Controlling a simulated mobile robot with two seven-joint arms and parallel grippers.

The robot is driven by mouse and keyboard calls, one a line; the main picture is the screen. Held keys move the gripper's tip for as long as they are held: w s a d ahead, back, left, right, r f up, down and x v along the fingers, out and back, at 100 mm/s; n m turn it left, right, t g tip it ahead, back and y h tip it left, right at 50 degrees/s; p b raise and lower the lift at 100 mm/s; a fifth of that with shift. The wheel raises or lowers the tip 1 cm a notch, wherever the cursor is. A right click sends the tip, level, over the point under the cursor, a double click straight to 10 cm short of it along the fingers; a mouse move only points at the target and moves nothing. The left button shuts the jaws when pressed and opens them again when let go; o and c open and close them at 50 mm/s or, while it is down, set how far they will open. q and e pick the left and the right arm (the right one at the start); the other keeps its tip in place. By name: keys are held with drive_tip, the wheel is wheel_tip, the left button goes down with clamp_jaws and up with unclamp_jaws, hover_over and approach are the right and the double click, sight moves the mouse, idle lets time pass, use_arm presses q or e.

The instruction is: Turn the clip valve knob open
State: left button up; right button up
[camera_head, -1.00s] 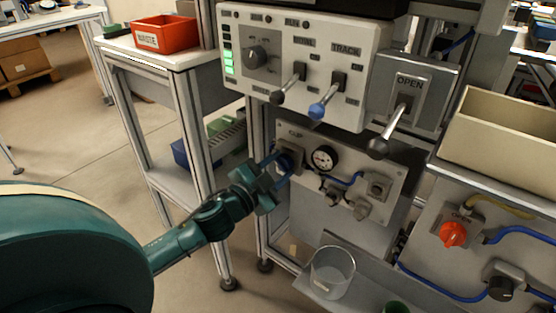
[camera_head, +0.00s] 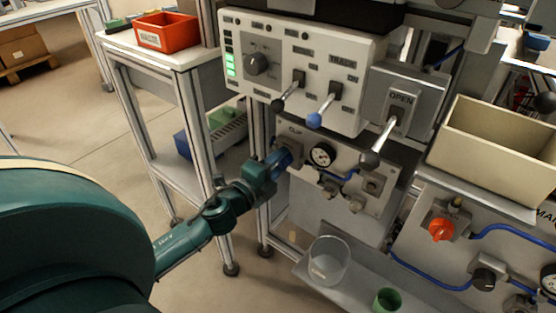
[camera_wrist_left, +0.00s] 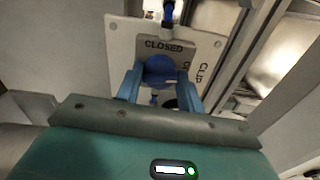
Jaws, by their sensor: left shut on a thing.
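The blue clip valve knob (camera_wrist_left: 160,70) sits on a grey plate (camera_wrist_left: 203,50) below the word CLOSED in the left wrist view. A second, partly hidden word is to its right, beside CLIP. My left gripper (camera_wrist_left: 162,82) is shut on the knob, with a blue finger on each side. In the head view the left gripper (camera_head: 284,158) reaches the panel (camera_head: 375,205) just under its CLIP label. The fingers and wrist hide most of the knob there, and I cannot tell its exact angle. My right gripper is not in view.
The control box (camera_head: 300,65) with levers overhangs above. A clear cup (camera_head: 328,260) and green cup (camera_head: 387,300) stand below. An orange knob (camera_head: 441,229) and beige bin (camera_head: 495,150) are at right.

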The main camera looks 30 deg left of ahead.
use_arm(q)
drive_tip(key=shift+m, duration=0.7)
drive_tip(key=o, duration=1)
drive_tip(key=shift+s, duration=0.1)
drive_tip(key=s, duration=0.8)
drive_tip(key=s+a, duration=0.1)
drive_tip(key=s, duration=0.4)
drive_tip(key=shift+b, duration=0.3)
